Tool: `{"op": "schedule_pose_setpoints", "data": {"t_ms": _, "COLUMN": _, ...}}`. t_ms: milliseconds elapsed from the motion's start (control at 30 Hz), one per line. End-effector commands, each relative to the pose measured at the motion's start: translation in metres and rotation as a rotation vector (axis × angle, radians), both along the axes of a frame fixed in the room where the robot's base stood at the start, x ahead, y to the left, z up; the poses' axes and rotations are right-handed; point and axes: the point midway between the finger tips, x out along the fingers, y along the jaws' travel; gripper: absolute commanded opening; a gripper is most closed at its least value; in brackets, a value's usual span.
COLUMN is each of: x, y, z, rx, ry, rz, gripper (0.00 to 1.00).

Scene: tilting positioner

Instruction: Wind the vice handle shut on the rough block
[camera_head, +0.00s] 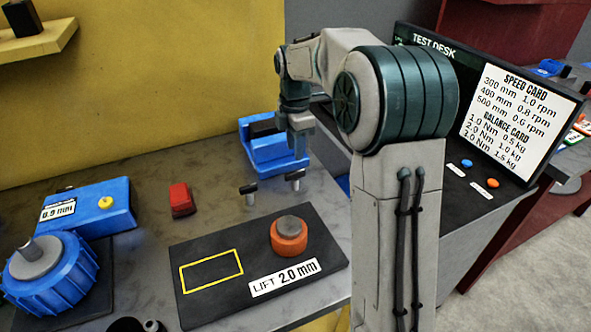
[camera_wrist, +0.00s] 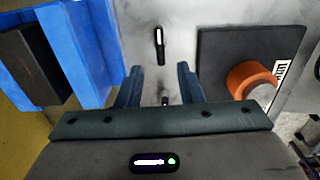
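The blue vice (camera_head: 262,152) stands at the back of the bench, partly hidden by my arm. A dark block (camera_head: 262,128) sits between its jaws; I cannot tell whether they touch it. In the wrist view the vice (camera_wrist: 85,45) is at the left with the dark block (camera_wrist: 28,65). Two black-topped handles stand in front of the vice, a left one (camera_head: 249,189) and a right one (camera_head: 295,177). I cannot tell whether either belongs to the vice. My gripper (camera_head: 301,152) points down beside the vice's right end. Its fingers (camera_wrist: 159,76) are apart, with nothing visibly held.
A black plate (camera_head: 220,299) with an orange knob (camera_head: 289,240) lies in front. A red block (camera_head: 181,200), a blue gauge box (camera_head: 90,215) and a blue round device (camera_head: 50,280) stand to the left. The test desk (camera_head: 470,215) is at the right.

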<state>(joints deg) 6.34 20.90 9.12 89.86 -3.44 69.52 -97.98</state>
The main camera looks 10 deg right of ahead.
Motion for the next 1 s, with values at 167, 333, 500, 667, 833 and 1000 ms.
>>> {"op": "schedule_pose_setpoints", "data": {"t_ms": 167, "x": -0.001, "y": 0.000, "z": -0.040, "rx": 0.000, "ry": 0.003, "rz": 0.000, "gripper": 0.34}}
{"op": "schedule_pose_setpoints", "data": {"t_ms": 333, "x": 0.000, "y": 0.000, "z": -0.066, "rx": 0.000, "ry": 0.002, "rz": -0.001, "gripper": 0.34}}
{"op": "schedule_pose_setpoints", "data": {"t_ms": 500, "x": 0.000, "y": 0.000, "z": -0.079, "rx": 0.000, "ry": 0.001, "rz": -0.001, "gripper": 0.34}}
{"op": "schedule_pose_setpoints", "data": {"t_ms": 667, "x": 0.000, "y": 0.000, "z": -0.081, "rx": 0.000, "ry": -0.001, "rz": -0.001, "gripper": 0.34}}
{"op": "schedule_pose_setpoints", "data": {"t_ms": 833, "x": 0.000, "y": 0.000, "z": -0.081, "rx": 0.000, "ry": -0.001, "rz": -0.001, "gripper": 0.31}}
{"op": "schedule_pose_setpoints", "data": {"t_ms": 1000, "x": 0.000, "y": 0.000, "z": -0.081, "rx": 0.000, "ry": -0.001, "rz": -0.001, "gripper": 0.00}}
